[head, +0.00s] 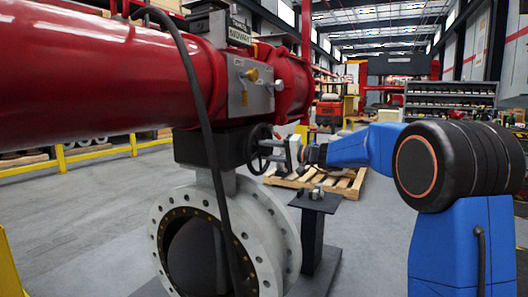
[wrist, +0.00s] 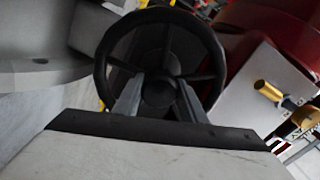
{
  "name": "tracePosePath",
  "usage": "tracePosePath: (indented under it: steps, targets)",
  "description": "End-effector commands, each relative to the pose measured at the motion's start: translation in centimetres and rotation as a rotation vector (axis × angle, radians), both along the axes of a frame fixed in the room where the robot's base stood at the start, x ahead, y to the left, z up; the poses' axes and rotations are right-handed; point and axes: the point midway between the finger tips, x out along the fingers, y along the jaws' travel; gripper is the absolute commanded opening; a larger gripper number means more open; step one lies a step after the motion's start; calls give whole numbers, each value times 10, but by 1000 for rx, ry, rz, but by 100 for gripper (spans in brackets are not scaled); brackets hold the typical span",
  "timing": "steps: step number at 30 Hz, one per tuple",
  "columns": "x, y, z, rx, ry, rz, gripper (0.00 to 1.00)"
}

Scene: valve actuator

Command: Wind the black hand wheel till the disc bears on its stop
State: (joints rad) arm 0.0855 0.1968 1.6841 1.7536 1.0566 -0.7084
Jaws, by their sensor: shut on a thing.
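The black hand wheel (head: 254,150) stands on the side of the dark gearbox (head: 205,147), above the flanged valve. In the wrist view the wheel (wrist: 160,14) fills the upper middle, with its spokes and hub facing me. My gripper (head: 276,152) is at the wheel from the right. In the wrist view its two grey fingers (wrist: 158,92) reach in to either side of the hub, shut on the wheel. The dark disc (head: 192,258) shows inside the pale valve ring (head: 262,225), partly cut off below. Its stop cannot be made out.
A red actuator cylinder (head: 95,75) lies across the top left, with a black hose (head: 203,110) hanging in front of the valve. A dark pedestal (head: 318,203) with small metal parts stands below my arm. A wooden pallet (head: 345,183) lies behind.

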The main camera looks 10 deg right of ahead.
Motion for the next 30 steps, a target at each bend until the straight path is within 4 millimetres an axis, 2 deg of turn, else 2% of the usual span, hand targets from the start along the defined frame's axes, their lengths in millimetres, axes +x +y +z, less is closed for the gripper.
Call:
tracePosePath:
  steps: [9, 10, 12, 23, 30]
  targets:
    - [0, 0, -3, -2, 4, 2, 0]
    - [0, 0, -3, -2, 4, 2, 45]
    - [0, 0, -3, -2, 4, 1, 56]
    - [-2, -3, -1, -1, 2, -1, 56]
    - [-22, -31, 0, 0, 1, -4, 56]
